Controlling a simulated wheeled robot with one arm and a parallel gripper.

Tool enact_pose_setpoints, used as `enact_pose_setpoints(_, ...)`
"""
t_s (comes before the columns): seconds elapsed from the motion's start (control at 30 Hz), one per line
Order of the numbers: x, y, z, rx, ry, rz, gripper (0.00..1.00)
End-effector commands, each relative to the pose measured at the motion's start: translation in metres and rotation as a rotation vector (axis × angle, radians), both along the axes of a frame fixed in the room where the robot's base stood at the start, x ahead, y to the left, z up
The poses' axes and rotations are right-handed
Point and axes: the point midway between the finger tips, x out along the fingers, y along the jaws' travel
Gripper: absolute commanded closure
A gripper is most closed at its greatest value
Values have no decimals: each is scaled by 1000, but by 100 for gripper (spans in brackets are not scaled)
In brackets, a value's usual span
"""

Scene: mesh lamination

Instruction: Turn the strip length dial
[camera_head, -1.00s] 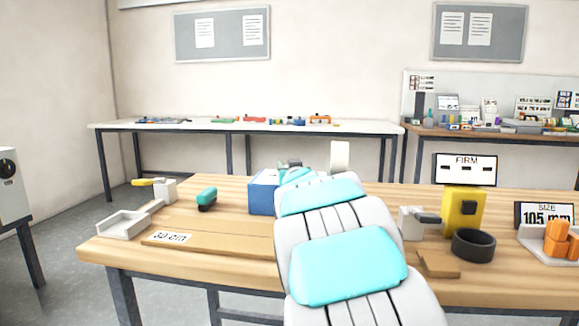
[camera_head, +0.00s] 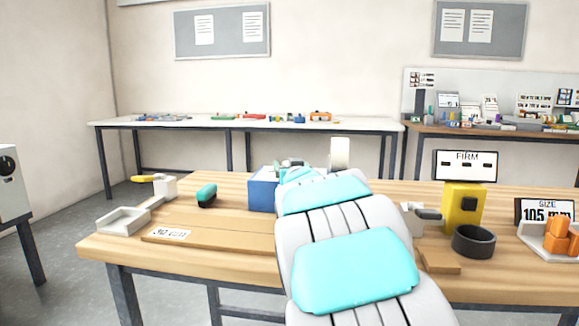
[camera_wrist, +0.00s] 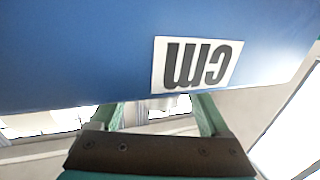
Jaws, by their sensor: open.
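A blue box (camera_head: 262,190) stands on the wooden bench, left of my arm. In the wrist view a blue face (camera_wrist: 80,50) fills the upper part and carries a white label reading "cm" (camera_wrist: 197,64) upside down. My gripper (camera_wrist: 160,106) is open, with its two green fingers apart and nothing seen between them. The fingers reach up to the lower edge of the blue face; I cannot tell whether they touch it. No dial can be made out; my arm hides part of the box in the head view. A "30 cm" label (camera_head: 170,233) lies on a wooden board.
On the bench (camera_head: 240,178) stand a white tray (camera_head: 122,220), a teal-topped tool (camera_head: 206,195), a yellow block (camera_head: 461,206), a dark ring (camera_head: 473,242) and orange pieces (camera_head: 557,236). A "FIRM" sign (camera_head: 466,166) and a "105 mm" sign (camera_head: 545,212) stand at the right.

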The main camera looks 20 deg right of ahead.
Motion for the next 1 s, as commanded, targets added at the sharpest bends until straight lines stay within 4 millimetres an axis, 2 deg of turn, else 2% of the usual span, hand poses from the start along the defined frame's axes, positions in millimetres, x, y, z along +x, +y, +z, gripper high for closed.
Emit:
enact_pose_setpoints(0.3,-42,12,-1,1,-1,0,20)
enact_pose_setpoints(0.43,-54,15,-2,1,2,-1,20)
enact_pose_setpoints(0.83,-60,17,-1,0,2,0,20)
enact_pose_setpoints(1.0,-61,7,-3,6,9,-25,20)
